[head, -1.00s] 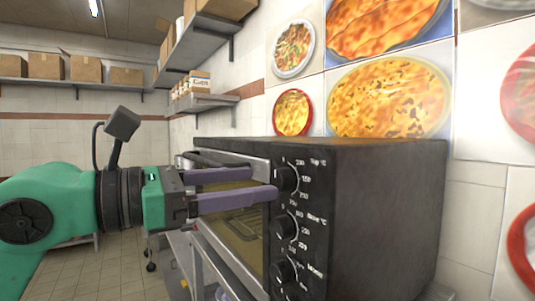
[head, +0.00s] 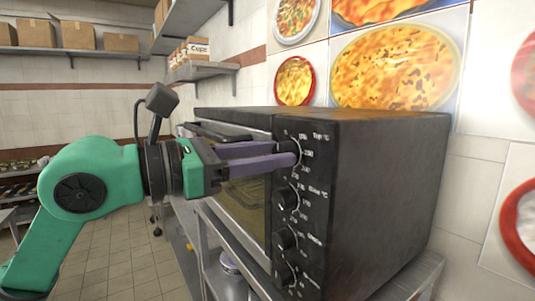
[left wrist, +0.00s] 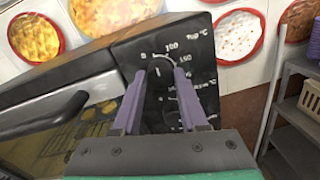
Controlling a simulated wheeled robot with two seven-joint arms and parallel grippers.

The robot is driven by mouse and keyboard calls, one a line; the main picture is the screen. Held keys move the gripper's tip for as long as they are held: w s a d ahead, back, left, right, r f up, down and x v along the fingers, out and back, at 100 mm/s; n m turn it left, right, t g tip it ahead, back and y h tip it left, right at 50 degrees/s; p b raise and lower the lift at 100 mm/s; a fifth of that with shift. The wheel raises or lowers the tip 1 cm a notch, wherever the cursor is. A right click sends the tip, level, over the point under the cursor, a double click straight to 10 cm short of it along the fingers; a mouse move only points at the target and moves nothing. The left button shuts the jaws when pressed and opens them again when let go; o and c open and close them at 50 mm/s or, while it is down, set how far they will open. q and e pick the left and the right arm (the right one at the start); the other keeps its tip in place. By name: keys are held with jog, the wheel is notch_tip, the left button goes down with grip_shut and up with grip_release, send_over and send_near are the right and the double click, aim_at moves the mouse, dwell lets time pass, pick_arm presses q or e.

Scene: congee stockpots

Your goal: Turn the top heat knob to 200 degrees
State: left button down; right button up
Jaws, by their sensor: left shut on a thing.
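The black oven (head: 380,190) has a column of dark knobs on its front panel. My left gripper (head: 294,153) is level with the top knob, its purple fingers pointing at the panel. In the left wrist view, the fingers (left wrist: 160,76) are shut on the top heat knob (left wrist: 161,66), one on each side. White marks and a "Top °C" label surround this knob. The fingers hide most of it in the head view, and I cannot tell its exact setting. The middle knob (head: 287,198) is just below. My right gripper is not in view.
The oven's glass door and handle (head: 220,133) are left of the panel. The oven stands on a metal table (head: 405,283). A wall shelf (head: 205,71) with boxes is behind. Open floor (head: 130,255) lies left of the table.

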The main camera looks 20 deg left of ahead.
pick_arm(q)
jog(key=m, duration=1.1)
jog(key=m+y+b, duration=0.1)
jog(key=m, duration=1)
jog(key=shift+s+d+f+m+t, duration=0.15)
jog(key=shift+f+m+t, duration=0.05)
jog(key=shift+m+t, duration=0.1)
dwell(0.3)
jog(key=shift+c, duration=2.2)
grip_release()
